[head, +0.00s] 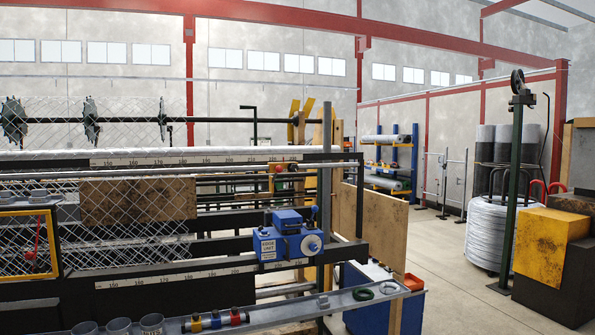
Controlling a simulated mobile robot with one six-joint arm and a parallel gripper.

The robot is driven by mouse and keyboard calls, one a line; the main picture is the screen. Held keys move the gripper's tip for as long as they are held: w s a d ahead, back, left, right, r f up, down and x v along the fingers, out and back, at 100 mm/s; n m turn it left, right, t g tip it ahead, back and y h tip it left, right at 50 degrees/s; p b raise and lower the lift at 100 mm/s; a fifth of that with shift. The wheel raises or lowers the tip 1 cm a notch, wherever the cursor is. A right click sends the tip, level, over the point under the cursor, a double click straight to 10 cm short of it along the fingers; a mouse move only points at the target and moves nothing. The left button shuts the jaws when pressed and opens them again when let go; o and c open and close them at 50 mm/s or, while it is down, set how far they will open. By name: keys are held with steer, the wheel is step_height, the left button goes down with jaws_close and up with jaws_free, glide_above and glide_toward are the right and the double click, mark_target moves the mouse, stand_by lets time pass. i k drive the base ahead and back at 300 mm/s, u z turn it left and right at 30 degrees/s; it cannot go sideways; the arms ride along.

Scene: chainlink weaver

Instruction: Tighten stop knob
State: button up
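A blue unit (286,240) is mounted on the front of the weaving machine, right of centre in the head view. Its label seems to read "EDGE UNIT". My gripper is not in view.
A wire coil (487,232) and a yellow block (546,246) stand at right. Floor (437,262) between machine and coil is clear.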

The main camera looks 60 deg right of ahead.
mark_target(294, 167)
steer(key=z, duration=0.35)
steer(key=i, duration=1.05)
steer(key=z, duration=0.45)
